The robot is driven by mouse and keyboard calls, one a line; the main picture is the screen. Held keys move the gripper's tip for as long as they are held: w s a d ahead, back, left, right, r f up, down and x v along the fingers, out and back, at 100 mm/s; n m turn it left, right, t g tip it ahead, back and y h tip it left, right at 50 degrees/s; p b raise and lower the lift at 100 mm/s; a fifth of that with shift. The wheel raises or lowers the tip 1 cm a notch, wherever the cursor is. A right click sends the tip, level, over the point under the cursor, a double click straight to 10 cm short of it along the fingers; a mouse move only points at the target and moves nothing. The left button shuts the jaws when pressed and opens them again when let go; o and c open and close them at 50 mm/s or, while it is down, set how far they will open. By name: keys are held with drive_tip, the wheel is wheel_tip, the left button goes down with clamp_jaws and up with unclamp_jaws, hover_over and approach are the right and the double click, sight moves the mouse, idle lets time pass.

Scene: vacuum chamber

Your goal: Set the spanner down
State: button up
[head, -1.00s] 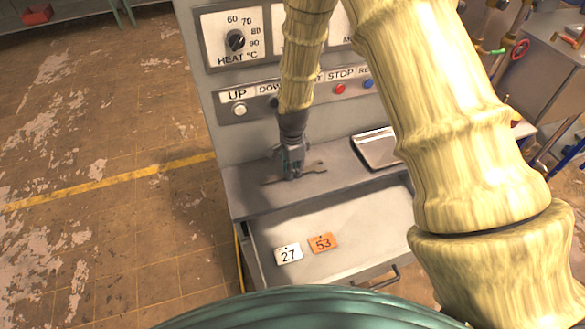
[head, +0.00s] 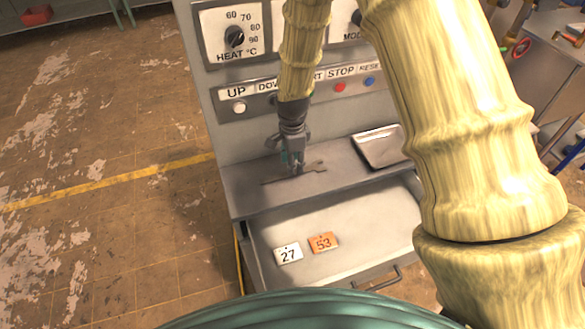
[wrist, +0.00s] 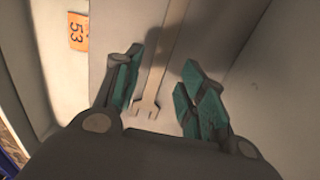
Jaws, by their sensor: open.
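The spanner (head: 312,169) is a thin grey tool lying on the grey ledge (head: 240,203) below the control panel. Its forked end points right in the head view. In the wrist view the spanner (wrist: 153,88) runs between the fingers, with its forked end near the gripper body. My gripper (head: 294,168) is just above the spanner in the head view, and its fingers hide part of the handle. In the wrist view my gripper (wrist: 158,88) has its teal fingers spread wide, with a gap on each side of the spanner.
A shallow metal tray (head: 380,148) stands on the ledge to the right. Below is an open drawer (head: 355,235) with a white tag 27 (head: 288,253) and an orange tag 53 (head: 323,243). The panel with knob and buttons (head: 238,107) rises behind the ledge.

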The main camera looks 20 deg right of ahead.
wheel_tip(320, 180, up, 9)
drive_tip(key=b, duration=0.3)
drive_tip(key=shift+d, duration=0.1)
idle(0.5)
